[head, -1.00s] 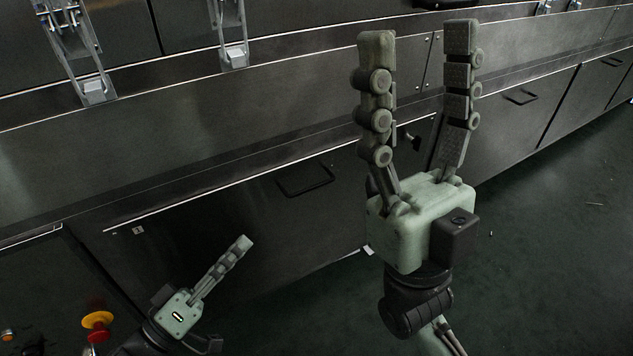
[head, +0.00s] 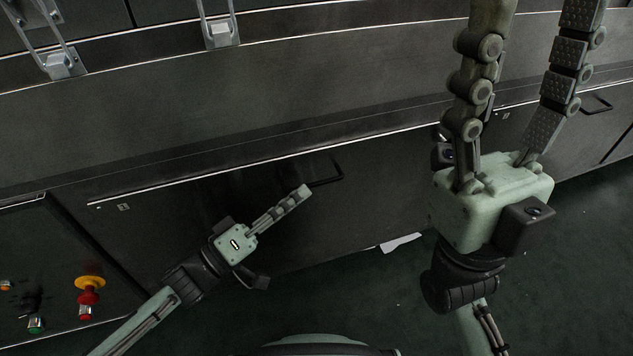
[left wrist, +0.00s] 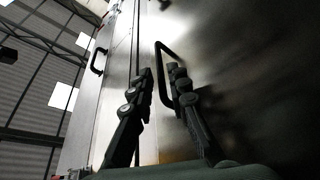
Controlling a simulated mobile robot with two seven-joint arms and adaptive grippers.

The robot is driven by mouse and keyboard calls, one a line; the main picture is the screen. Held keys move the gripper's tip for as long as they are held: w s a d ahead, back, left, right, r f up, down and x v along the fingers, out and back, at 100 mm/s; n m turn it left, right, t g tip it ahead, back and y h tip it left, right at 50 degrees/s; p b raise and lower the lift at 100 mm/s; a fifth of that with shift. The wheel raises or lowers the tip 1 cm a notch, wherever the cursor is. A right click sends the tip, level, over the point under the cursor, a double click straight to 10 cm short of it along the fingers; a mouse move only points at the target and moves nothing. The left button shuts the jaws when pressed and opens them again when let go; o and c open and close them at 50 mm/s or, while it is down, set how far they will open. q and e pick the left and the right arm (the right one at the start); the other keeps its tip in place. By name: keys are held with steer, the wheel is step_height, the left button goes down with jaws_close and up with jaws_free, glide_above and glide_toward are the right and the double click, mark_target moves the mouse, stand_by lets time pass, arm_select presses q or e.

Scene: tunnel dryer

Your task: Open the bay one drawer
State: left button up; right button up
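The bay one drawer (head: 385,195) is the wide dark metal front with a small number plate (head: 123,207) at its upper left; it looks flush with the cabinet. Its black bar handle (head: 333,181) is partly hidden behind my left fingertips in the head view. My left gripper (head: 302,192) is at the handle's left end. In the left wrist view the handle (left wrist: 164,75) shows between the two parted fingers of my left gripper (left wrist: 161,75); I cannot tell whether they touch it. My right gripper (head: 538,12) is open and empty, raised at the right, its fingertips near or past the top edge.
Metal latches (head: 220,33) line the upper cabinet. A white scrap (head: 400,242) lies on the dark floor, otherwise clear near the drawer. Another drawer handle (head: 597,104) is at right.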

mark_target(314, 183)
arm_select(q)
steer(key=shift+x, duration=2.25)
steer(key=shift+c, duration=0.5)
jaws_close()
